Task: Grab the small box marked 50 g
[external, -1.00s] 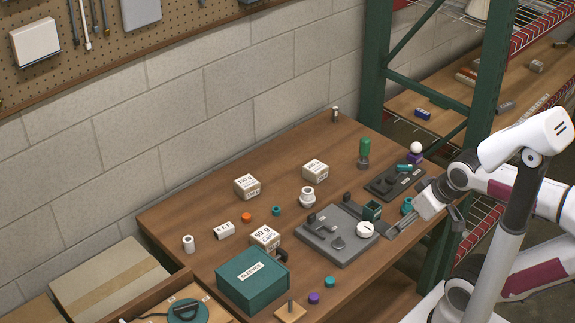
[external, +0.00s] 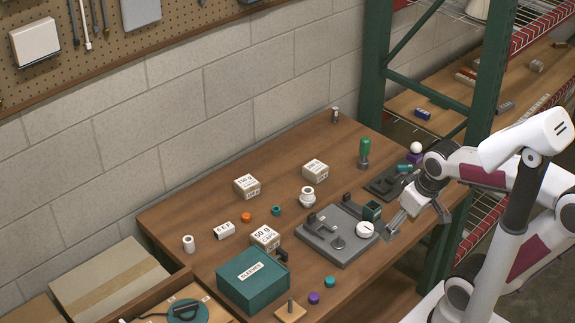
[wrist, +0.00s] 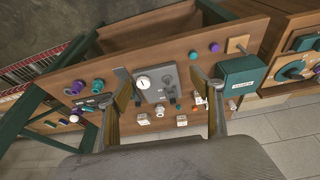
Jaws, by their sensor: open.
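The small white box marked 50 g CAPS (external: 265,237) sits on the wooden table (external: 330,285), just behind the green box (external: 252,280). A dark part lies against its right side. My gripper (external: 390,229) is above the table's right side, well to the right of the 50 g box and near the grey fixture. In the wrist view my gripper (wrist: 160,72) shows two separated fingers with nothing held between them. There a pale box (wrist: 200,100) near the right finger appears to be the 50 g one, partly hidden; its marking cannot be read.
Two similar white boxes stand farther back, a left one (external: 247,186) and a right one (external: 315,170). The grey fixture (external: 325,245) with a white dial lies between my gripper and the 50 g box. A green-handled tool (external: 364,153) stands upright at the back.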

